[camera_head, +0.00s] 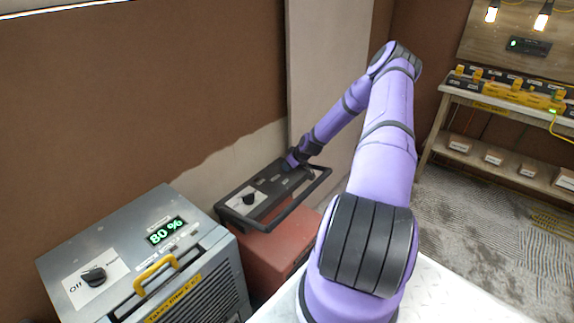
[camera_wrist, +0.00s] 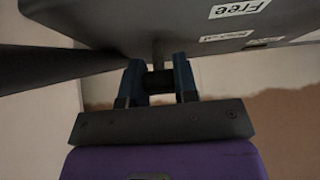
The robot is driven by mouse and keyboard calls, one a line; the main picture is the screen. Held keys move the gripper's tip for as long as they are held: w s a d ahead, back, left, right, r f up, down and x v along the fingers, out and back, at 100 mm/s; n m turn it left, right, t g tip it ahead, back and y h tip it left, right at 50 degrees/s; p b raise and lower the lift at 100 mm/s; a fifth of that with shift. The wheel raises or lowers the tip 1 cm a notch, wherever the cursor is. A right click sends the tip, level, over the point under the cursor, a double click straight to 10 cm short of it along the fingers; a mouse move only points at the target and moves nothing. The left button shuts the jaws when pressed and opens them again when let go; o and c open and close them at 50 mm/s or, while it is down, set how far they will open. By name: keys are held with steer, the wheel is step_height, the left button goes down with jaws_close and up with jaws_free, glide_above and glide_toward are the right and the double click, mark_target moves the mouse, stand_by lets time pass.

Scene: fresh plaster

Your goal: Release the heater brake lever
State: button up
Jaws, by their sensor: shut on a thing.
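The heater (camera_head: 245,213) is a dark box with a black tubular frame, a black knob and pale labels on its top. It stands on a red block beside the wall. My gripper (camera_head: 295,158) is at the heater's far edge. In the wrist view my gripper (camera_wrist: 160,80) has its two blue fingers on either side of the lever's dark grip (camera_wrist: 159,88). A short stem runs from the grip to the dark heater panel (camera_wrist: 150,20). A label reading "Free" and a second, unclear label sit on the panel, right of the stem. The grip is partly hidden between the fingers.
A grey machine (camera_head: 130,240) with an "80 %" display, a knob and a yellow handle (camera_head: 155,272) stands at the front left. The black frame (camera_head: 285,212) runs close to my gripper. A shelf (camera_head: 500,105) with yellow and black devices stands at the right.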

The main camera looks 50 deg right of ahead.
steer(key=shift+s+d+f+t, duration=0.1)
steer(key=shift+s+t, duration=0.2)
steer(key=shift+t, duration=0.35)
steer(key=shift+s+f+t, duration=0.1)
steer(key=shift+s+t, duration=0.15)
steer(key=shift+t, duration=0.4)
steer(key=shift+s+f, duration=0.1)
steer(key=o, duration=0.9)
